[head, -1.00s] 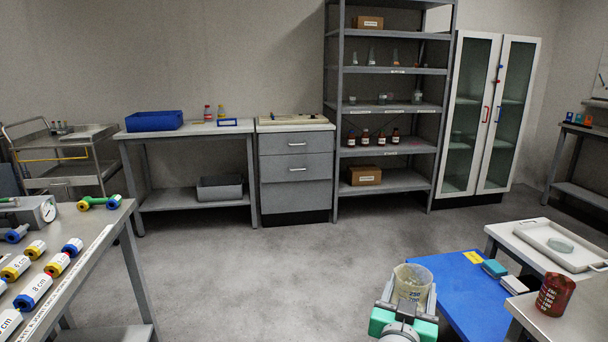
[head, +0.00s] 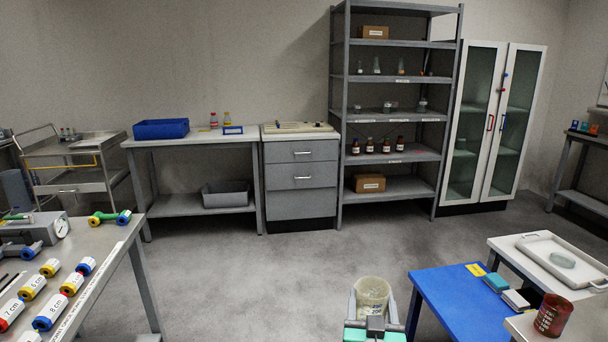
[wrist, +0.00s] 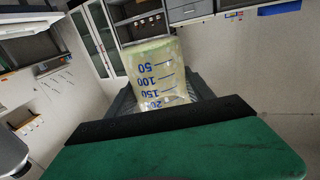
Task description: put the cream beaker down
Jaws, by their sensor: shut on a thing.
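The cream beaker (head: 372,296) is held in my gripper (head: 371,312) at the bottom of the head view, left of the blue table (head: 447,296). It looks upright in the head view, with its open rim up. In the wrist view the beaker (wrist: 157,75) fills the middle, with blue graduation marks and numbers upside down. My gripper (wrist: 160,100) is shut on it, one finger on either side. The beaker is over the floor, apart from any table. Its lower part is hidden behind my gripper in the head view.
The blue table carries teal and white blocks (head: 496,283) and a yellow label at its right side; its left part is bare. A white tray (head: 528,240) with a grey-green piece stands behind right. The floor ahead is clear.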

